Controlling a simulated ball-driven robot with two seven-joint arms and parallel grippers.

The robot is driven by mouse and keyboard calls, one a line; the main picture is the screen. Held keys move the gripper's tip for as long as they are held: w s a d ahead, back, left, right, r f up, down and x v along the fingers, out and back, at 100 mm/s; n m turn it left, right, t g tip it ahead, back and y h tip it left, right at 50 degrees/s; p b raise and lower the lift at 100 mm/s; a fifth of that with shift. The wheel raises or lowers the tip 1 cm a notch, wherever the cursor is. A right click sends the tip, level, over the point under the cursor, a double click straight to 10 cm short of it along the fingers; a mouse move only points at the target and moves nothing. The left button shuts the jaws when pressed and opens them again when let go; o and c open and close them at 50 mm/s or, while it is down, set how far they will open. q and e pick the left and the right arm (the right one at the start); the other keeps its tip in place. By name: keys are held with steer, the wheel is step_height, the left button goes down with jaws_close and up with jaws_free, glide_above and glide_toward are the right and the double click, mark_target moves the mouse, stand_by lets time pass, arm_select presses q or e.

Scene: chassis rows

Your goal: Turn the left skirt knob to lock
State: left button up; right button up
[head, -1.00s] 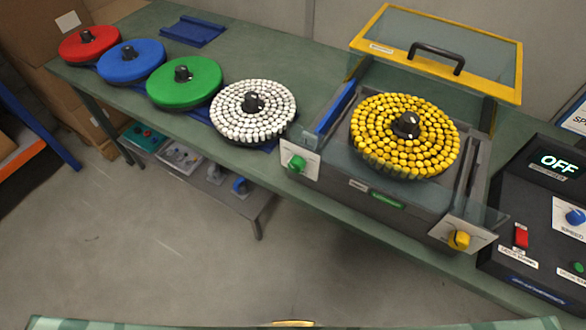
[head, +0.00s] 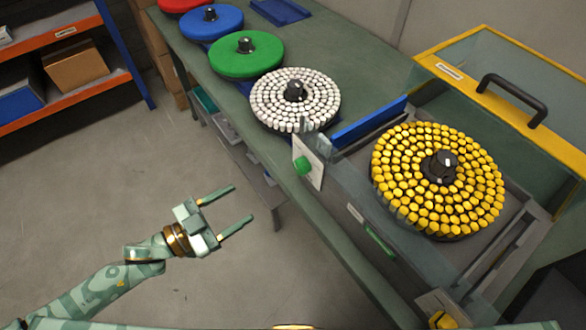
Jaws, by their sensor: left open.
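The left skirt knob (head: 303,166) is green and sits on a white plate (head: 312,160) at the left front corner of the open machine. A yellow knob (head: 441,320) sits at the machine's right front corner, partly cut off by the bottom edge. My left gripper (head: 244,207) is open and empty, over the floor in front of the bench. It is below and left of the green knob, clear of it, with its fingers pointing right and up. My right gripper is out of view.
The machine holds a disc of yellow-capped vials (head: 437,180) under a raised yellow-framed lid (head: 470,75). A disc of white vials (head: 294,99) stands close behind the green knob. Green (head: 246,55) and blue (head: 211,24) discs lie beyond. Open floor lies left.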

mark_target(297, 169)
arm_select(q)
steer(key=b+x, duration=0.1)
steer(key=x, duration=1.5)
steer(key=shift+w+f+b, duration=0.1)
steer(key=shift+f+b, duration=0.05)
steer(key=shift+b, duration=0.2)
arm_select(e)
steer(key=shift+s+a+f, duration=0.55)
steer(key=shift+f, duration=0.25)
arm_select(q)
steer(key=c, duration=1)
